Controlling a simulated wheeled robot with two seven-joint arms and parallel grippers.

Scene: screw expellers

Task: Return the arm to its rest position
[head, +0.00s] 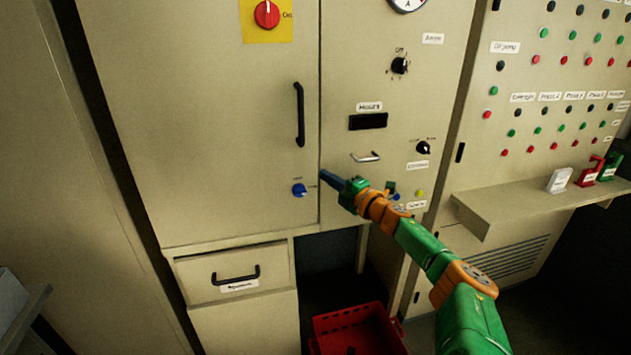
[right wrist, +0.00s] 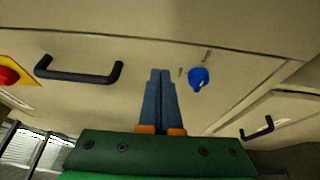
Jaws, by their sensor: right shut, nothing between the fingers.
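My right arm, green and orange, reaches in from the lower right in the head view. Its gripper (head: 327,177) is in front of the beige cabinet, close to the door edge and to the right of a blue knob (head: 299,190). In the right wrist view the two blue-grey fingers (right wrist: 160,75) are together with nothing between them. The blue knob (right wrist: 199,78) shows to the right of the fingertips there, apart from them. The arm is stretched forward and hides part of the lower panel. My left gripper is not in view.
A black door handle (head: 299,114) is above the gripper. A drawer (head: 232,271) is below left. A red crate (head: 355,325) stands on the floor below. A ledge (head: 540,203) with small red, green and white items juts out at right. A red switch (head: 267,14) is at the top.

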